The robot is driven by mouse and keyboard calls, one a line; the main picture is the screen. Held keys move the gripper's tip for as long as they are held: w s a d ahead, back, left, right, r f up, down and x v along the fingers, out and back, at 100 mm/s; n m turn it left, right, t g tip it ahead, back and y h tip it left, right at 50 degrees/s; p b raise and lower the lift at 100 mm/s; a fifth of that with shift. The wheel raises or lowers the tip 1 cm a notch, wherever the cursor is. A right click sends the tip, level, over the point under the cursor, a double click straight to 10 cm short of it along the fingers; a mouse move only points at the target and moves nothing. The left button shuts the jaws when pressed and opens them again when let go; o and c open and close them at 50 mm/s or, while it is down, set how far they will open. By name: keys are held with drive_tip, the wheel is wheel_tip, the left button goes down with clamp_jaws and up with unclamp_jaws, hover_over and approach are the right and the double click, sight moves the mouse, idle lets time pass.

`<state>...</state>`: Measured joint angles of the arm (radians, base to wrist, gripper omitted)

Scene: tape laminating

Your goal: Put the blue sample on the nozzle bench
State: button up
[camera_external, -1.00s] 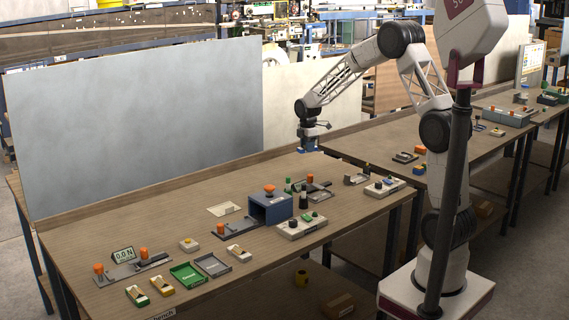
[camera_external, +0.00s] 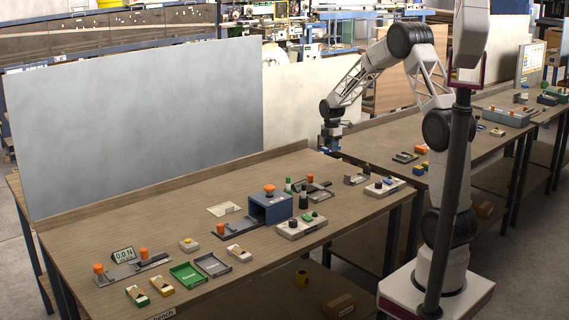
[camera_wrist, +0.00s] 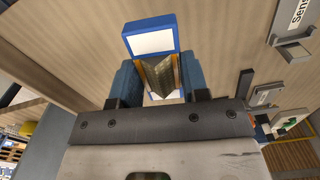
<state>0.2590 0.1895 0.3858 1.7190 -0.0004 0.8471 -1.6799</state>
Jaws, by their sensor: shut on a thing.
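The blue sample (camera_wrist: 150,39), a blue block with a white label, is in my gripper (camera_wrist: 160,80) in the wrist view. The two blue fingers are shut on it from the left and right. Its lower part lies between the fingers, partly hidden. In the external view my gripper (camera_external: 332,149) hangs in the air near the back right corner of the near bench (camera_external: 140,220). The sample is too small there to make out clearly. The farther bench (camera_external: 375,137) stands to its right. A label on the near bench's front edge is only partly readable; I cannot tell which bench is the nozzle bench.
On the near bench stand a blue box with an orange knob (camera_external: 271,207), a green tray (camera_external: 187,275), a grey tray (camera_external: 212,264) and several small samples. A tall pale panel (camera_external: 135,125) stands behind it. The farther bench holds a black fixture (camera_external: 405,157).

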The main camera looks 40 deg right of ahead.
drive_tip(key=shift+n, duration=0.9)
drive_tip(key=s+d+f, duration=0.1)
drive_tip(key=s+d, duration=0.2)
drive_tip(key=d, duration=0.3)
drive_tip(key=s+d+f, duration=0.1)
drive_tip(key=s+d, duration=0.2)
drive_tip(key=d, duration=0.3)
drive_tip(key=s+d+f, duration=0.1)
drive_tip(key=s+d, duration=0.2)
drive_tip(key=d, duration=0.3)
drive_tip(key=shift+d, duration=0.1)
hover_over(358, 151)
drive_tip(key=shift+f, duration=0.7)
drive_tip(key=shift+f, duration=1.75)
drive_tip(key=shift+f, duration=0.15)
drive_tip(key=o, duration=0.9)
